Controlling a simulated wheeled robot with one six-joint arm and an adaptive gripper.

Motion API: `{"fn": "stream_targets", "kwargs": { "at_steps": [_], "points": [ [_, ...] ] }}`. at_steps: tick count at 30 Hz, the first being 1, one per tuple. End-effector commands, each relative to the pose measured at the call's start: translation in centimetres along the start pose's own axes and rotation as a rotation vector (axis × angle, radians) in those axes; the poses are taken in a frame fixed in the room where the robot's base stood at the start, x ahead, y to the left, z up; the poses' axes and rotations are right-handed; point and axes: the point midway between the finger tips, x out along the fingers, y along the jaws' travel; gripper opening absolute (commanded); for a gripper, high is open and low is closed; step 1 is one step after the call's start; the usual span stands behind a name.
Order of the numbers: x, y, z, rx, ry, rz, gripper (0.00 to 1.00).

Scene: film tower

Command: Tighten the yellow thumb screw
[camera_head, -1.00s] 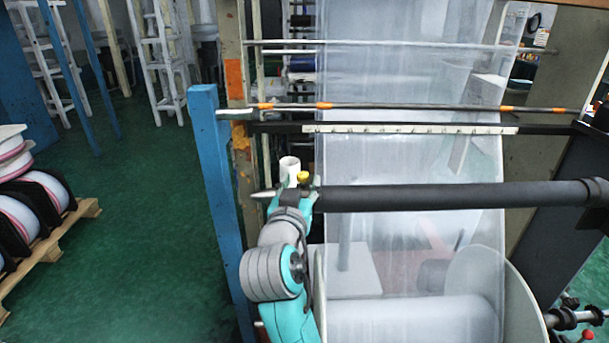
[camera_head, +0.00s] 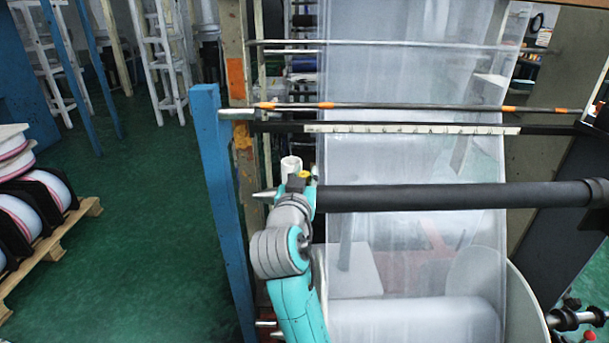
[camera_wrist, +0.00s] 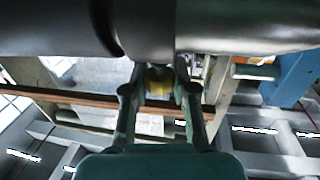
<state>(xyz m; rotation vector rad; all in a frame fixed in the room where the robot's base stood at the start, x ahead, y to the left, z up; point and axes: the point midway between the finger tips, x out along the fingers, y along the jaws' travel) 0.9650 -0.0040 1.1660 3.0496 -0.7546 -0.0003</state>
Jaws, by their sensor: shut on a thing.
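The yellow thumb screw (camera_head: 304,174) shows as a small yellow knob at the left end of the dark roller (camera_head: 450,194), beside a white cylinder (camera_head: 291,165). It also shows in the wrist view as a yellow thumb screw (camera_wrist: 158,80) between my fingertips, under the roller and its grey end. My gripper (camera_wrist: 160,88) has a finger on each side of the screw and is shut on it. In the head view my gripper (camera_head: 299,184) is at the roller's left end, partly hidden by my own wrist. The screw's thread is hidden.
A blue post (camera_head: 220,200) stands close left of my arm. Translucent film (camera_head: 410,90) hangs behind the roller, down to a wound film roll (camera_head: 415,320). Thin bars (camera_head: 420,108) cross above. Green floor (camera_head: 140,230) is open at left, beside a pallet (camera_head: 50,245) of reels.

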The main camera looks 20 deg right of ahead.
Motion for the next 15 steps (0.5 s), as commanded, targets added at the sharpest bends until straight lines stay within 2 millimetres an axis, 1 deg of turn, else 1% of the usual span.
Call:
{"fn": "stream_targets", "kwargs": {
  "at_steps": [8,15],
  "points": [
    [-0.04,-0.14,-0.03,-0.001,0.001,0.044,0.00],
    [-0.04,-0.28,-0.05,-0.002,0.001,0.190,0.00]
  ]
}}
